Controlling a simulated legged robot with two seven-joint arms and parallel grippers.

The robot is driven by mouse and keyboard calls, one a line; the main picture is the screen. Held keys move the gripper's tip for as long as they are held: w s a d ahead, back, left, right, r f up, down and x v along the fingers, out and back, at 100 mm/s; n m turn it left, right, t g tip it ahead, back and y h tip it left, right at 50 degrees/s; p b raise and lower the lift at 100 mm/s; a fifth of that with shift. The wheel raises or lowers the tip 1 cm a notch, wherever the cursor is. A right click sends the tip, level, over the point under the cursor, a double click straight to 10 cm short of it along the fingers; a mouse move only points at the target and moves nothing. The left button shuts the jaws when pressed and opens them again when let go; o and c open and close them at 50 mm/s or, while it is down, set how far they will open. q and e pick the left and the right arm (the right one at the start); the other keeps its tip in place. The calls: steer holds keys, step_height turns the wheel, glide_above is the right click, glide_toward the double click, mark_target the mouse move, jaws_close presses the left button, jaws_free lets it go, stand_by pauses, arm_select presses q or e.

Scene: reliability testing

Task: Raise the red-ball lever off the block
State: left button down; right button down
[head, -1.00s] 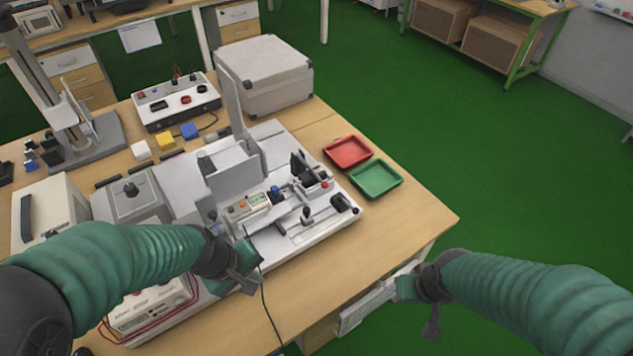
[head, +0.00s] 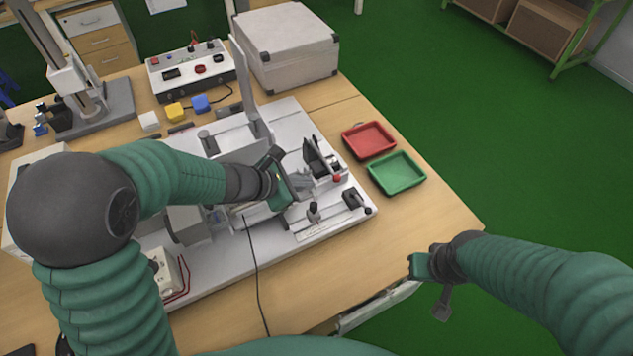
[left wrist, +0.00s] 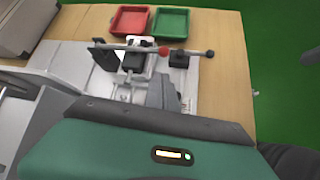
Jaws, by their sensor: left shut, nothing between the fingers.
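The red-ball lever (head: 337,178) is at the right part of the grey test fixture. My left gripper (head: 304,182) is over the fixture, just left of the red ball in the head view. Its fingers (left wrist: 163,95) are shut and empty, apart from the lever. My right gripper (head: 440,300) hangs off the table's right front edge, far from the lever; its finger gap is unclear.
A red tray (head: 369,140) and a green tray (head: 397,173) lie behind and right of the fixture. A black cable crosses the front table.

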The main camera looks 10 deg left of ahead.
mark_target(323, 159)
arm_select(q)
steer(key=b+x, duration=0.1)
steer(key=x, duration=0.7)
steer(key=shift+f, duration=0.1)
steer(key=shift+w+d+f, duration=0.25)
steer(key=shift+w+f, duration=0.05)
steer(key=shift+f, duration=0.1)
steer(key=shift+d, duration=0.1)
